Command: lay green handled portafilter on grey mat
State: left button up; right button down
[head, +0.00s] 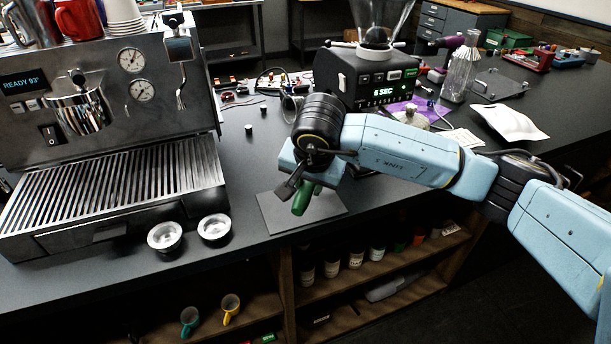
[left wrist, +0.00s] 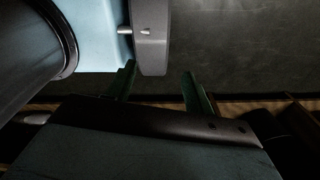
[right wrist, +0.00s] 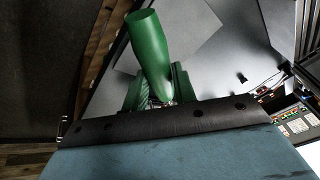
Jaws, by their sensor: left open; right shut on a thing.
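The green handled portafilter shows as a green handle (head: 302,199) pointing down and toward the front, above the grey mat (head: 330,208). My right gripper (head: 298,182) is shut on it. In the right wrist view the handle (right wrist: 150,48) stands out between the fingers (right wrist: 153,90), with part of the grey mat (right wrist: 196,38) behind it. The portafilter's metal head is hidden by the gripper. Whether the handle touches the mat is unclear. My left gripper (left wrist: 160,88) is open and empty in the left wrist view, outside the head view.
The espresso machine (head: 110,130) stands left of the mat, with two small metal cups (head: 164,236) at its front. The grinder (head: 365,80) stands behind my right arm.

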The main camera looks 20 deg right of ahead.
aim_at(306, 219)
jog(key=shift+w+a+f+m, duration=0.1)
jog(key=shift+w+a+m, duration=0.1)
jog(key=shift+w+m, duration=0.1)
jog(key=shift+f, duration=0.1)
jog(key=shift+f+b, duration=0.3)
jog(key=shift+f, duration=0.2)
jog(key=shift+f+b, duration=0.55)
jog(key=shift+f, duration=0.35)
pick_arm(q)
jog(key=shift+w+f+b, duration=0.35)
jog(key=shift+w+f, duration=0.05)
jog(key=shift+f, duration=0.3)
jog(key=shift+w+f+b, duration=0.35)
jog(key=shift+w+f, duration=0.05)
jog(key=shift+f, duration=0.3)
pick_arm(e)
jog(key=shift+w+f, duration=0.1)
jog(key=shift+f, duration=1.25)
pick_arm(q)
jog(key=shift+f+b, duration=0.6)
pick_arm(e)
jog(key=shift+f, duration=0.65)
jog(key=c, duration=1)
grip_release()
jog(key=shift+c, duration=0.2)
